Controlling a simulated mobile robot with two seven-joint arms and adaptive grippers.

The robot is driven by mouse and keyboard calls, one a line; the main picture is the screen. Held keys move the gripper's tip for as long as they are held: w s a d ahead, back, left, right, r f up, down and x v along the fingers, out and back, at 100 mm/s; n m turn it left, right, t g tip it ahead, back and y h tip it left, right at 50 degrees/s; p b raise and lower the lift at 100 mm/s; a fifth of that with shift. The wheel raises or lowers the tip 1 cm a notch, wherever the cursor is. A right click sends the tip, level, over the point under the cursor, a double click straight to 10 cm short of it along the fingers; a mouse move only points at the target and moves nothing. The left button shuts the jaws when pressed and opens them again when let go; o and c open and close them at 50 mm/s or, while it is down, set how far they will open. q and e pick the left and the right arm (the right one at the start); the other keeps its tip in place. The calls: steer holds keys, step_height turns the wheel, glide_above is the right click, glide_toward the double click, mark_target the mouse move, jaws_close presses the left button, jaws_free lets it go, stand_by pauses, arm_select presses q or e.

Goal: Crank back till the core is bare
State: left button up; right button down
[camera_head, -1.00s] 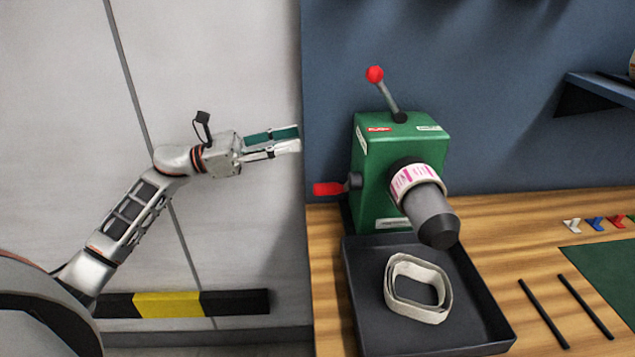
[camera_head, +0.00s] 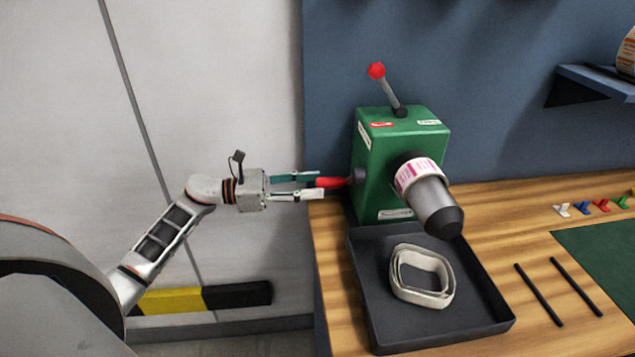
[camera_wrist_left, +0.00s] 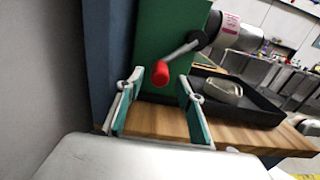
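The green rewinder (camera_head: 400,155) stands on the bench. A grey core (camera_head: 437,205) juts from its front, with a white and pink label band (camera_head: 420,176) around its inner end. The red crank grip (camera_head: 331,182) sticks out on the machine's left side. My left gripper (camera_head: 317,185) is level with this grip, its fingers open above and below the grip's outer end. In the left wrist view the red grip (camera_wrist_left: 161,74) shows between the spread fingertips; contact cannot be told. My right gripper is not in view.
A dark tray (camera_head: 372,310) below the core holds a looped pale strip (camera_head: 422,277). A lever with a red knob (camera_head: 376,70) rises from the machine's top. Two black rods (camera_head: 540,295) and a green mat (camera_head: 605,255) lie at the right.

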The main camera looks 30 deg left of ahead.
mark_target(339, 180)
arm_select(q)
steer(key=shift+x, duration=1.05)
